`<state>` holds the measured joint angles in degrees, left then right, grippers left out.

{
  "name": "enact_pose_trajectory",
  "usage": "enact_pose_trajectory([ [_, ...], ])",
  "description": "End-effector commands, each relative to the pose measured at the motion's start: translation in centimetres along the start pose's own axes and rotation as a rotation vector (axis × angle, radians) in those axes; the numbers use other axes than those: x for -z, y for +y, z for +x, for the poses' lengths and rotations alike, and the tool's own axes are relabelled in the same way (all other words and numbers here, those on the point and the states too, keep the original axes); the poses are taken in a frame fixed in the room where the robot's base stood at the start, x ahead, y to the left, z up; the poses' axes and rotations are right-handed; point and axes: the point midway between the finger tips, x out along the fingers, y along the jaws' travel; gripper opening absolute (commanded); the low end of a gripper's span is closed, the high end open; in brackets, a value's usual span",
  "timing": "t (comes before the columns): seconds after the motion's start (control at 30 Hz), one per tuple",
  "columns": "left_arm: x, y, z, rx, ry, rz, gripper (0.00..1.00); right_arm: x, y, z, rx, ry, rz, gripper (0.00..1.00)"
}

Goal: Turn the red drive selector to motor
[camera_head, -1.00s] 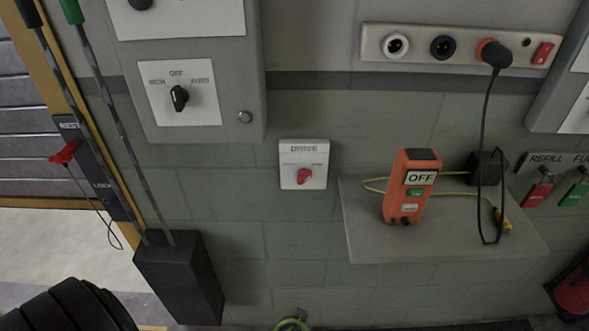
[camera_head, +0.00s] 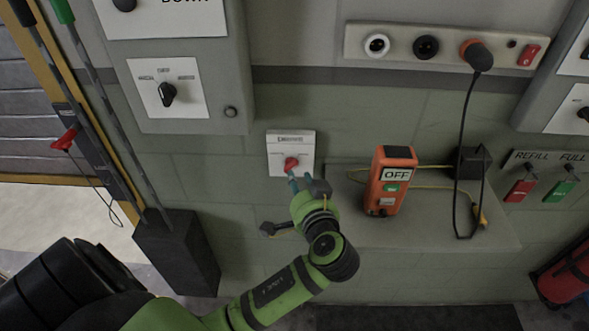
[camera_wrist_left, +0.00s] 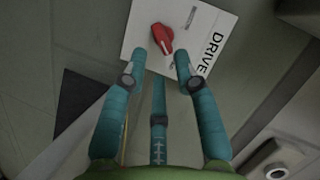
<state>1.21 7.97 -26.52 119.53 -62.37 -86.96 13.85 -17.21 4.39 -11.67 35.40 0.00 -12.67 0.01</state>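The red drive selector (camera_head: 291,164) is a small red knob on a white plate marked DRIVE (camera_head: 305,146), fixed to the green block wall. In the left wrist view the red knob (camera_wrist_left: 162,38) shows near the top, on the white plate (camera_wrist_left: 205,22). My left gripper (camera_head: 302,181) is just below and in front of the knob in the head view. In the left wrist view its teal fingers (camera_wrist_left: 160,68) are open, with the knob just beyond the tips, seemingly not touching it. The plate's position labels are too small to read. My right gripper is not in view.
An orange box marked OFF (camera_head: 390,181) stands on a grey shelf (camera_head: 420,232) to the right. A black cable (camera_head: 461,140) hangs from a socket strip (camera_head: 400,45). A grey panel with a black selector (camera_head: 167,94) is upper left. A dark block (camera_head: 178,255) stands lower left.

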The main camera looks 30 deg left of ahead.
Motion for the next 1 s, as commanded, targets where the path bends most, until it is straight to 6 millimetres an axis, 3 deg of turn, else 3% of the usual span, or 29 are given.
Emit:
enact_pose_trajectory([
  [0.3, 0.1, -0.1, 4.5, -0.001, -0.002, 0.004, 0.30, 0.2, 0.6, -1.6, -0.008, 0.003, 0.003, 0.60],
  [0.67, -0.1, 0.1, 5.3, -0.003, -0.002, 0.001, 0.30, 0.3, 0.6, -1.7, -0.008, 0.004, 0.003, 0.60],
  [0.77, -0.1, 0.1, 5.3, -0.004, -0.002, 0.001, 0.00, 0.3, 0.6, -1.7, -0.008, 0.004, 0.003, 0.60],
  [1.0, -0.1, 0.1, 5.3, -0.004, -0.004, 0.000, 0.00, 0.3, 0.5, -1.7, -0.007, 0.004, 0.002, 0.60],
])
